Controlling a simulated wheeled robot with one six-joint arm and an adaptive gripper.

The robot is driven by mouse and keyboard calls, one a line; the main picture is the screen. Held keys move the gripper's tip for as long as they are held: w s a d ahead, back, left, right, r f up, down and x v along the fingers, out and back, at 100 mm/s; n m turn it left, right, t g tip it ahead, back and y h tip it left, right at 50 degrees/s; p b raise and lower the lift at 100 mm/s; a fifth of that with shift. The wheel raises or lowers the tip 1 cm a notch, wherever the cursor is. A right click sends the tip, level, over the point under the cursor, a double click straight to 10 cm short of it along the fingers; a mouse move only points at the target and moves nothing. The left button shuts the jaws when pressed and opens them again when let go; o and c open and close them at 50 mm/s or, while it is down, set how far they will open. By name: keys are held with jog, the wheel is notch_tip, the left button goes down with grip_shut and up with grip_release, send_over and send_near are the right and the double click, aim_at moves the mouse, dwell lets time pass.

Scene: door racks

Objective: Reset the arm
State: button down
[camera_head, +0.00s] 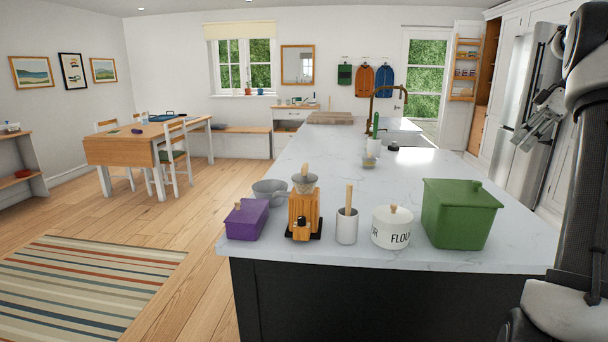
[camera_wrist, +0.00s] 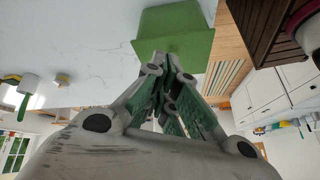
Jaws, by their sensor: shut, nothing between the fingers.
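My arm stands at the right edge of the head view. My gripper (camera_head: 530,130) is raised to the right of the counter, in front of the fridge in the picture. In the wrist view, my gripper (camera_wrist: 168,62) has its fingers drawn together with nothing held. The green bin (camera_wrist: 180,25) shows beyond the fingertips there; how far apart they are is hard to tell. In the head view, this green lidded bin (camera_head: 460,215) stands on the counter's near right corner, apart from my gripper.
The white counter (camera_head: 300,160) holds a purple box (camera_head: 246,219), an orange grinder (camera_head: 304,210), a grey utensil cup (camera_head: 347,226) and a flour canister (camera_head: 392,227) along its near edge. A grey bowl (camera_head: 270,192) sits behind the purple box. Open wooden floor (camera_head: 180,215) lies left.

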notch_tip(320, 180, down, 6)
jog(key=s+m+h, duration=0.1)
jog(key=s+m, duration=0.2)
jog(key=m, duration=0.3)
jog(key=s+a+f+m+t+h, duration=0.2)
jog(key=s+a+m+h, duration=0.2)
jog(key=s+a, duration=2)
jog(key=shift+a+f+h, duration=0.25)
jog(key=shift+a+h, duration=0.15)
jog(key=shift+a, duration=0.6)
jog(key=shift+d, duration=0.1)
